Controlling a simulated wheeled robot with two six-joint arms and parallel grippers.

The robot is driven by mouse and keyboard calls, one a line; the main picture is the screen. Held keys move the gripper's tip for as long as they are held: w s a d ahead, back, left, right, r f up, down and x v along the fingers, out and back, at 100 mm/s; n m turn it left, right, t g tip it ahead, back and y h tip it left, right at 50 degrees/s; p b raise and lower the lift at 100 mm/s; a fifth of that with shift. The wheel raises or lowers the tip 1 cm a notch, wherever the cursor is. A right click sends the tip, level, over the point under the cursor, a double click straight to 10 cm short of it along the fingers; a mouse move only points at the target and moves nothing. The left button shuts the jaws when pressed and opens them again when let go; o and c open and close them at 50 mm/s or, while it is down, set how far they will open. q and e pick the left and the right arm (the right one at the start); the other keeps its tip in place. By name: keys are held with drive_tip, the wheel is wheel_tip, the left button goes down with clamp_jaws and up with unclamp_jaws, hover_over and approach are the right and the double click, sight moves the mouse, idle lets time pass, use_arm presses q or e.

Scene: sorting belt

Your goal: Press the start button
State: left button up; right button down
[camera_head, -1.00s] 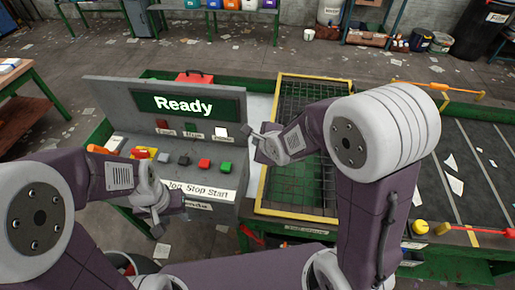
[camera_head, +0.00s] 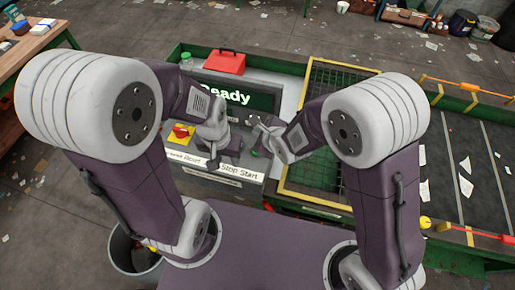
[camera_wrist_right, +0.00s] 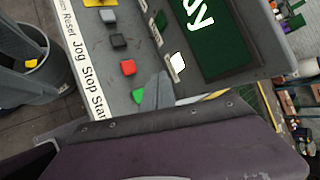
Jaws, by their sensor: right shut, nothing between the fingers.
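The green start button (camera_wrist_right: 139,96) is at the end of the button row in the right wrist view, above the "Start" label; a grey finger of my right gripper lies close beside it. I cannot tell whether they touch. In the head view the green button (camera_head: 256,152) shows just below my right gripper (camera_head: 258,127), which is shut and empty. The red stop button (camera_wrist_right: 128,67) is beside it. My left gripper (camera_head: 213,158) hangs over the panel's front, left of the right gripper; its jaw opening is unclear. The screen (camera_head: 236,96) reads "Ready", partly covered.
A red emergency knob on yellow (camera_head: 180,132) sits at the panel's left. A red toolbox (camera_head: 224,62) stands behind the screen. A yellow-framed mesh cage (camera_head: 330,120) and the dark belt (camera_head: 460,170) lie to the right. A bin (camera_head: 128,248) stands on the floor in front.

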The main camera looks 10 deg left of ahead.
drive_tip(key=shift+f, duration=0.1)
wheel_tip(320, 180, down, 8)
drive_tip(key=b, duration=0.6)
drive_tip(key=shift+f+b, duration=0.15)
drive_tip(key=shift+b, duration=0.15)
drive_tip(key=shift+f, duration=0.15)
idle(1.4)
drive_tip(key=shift+f+b, duration=0.4)
drive_tip(key=shift+b, duration=0.25)
drive_tip(key=shift+f+b, duration=0.6)
idle(0.3)
drive_tip(key=shift+r, duration=0.15)
drive_tip(key=shift+r+p, duration=0.7)
drive_tip(key=shift+r, duration=0.15)
drive_tip(key=shift+r, duration=0.1)
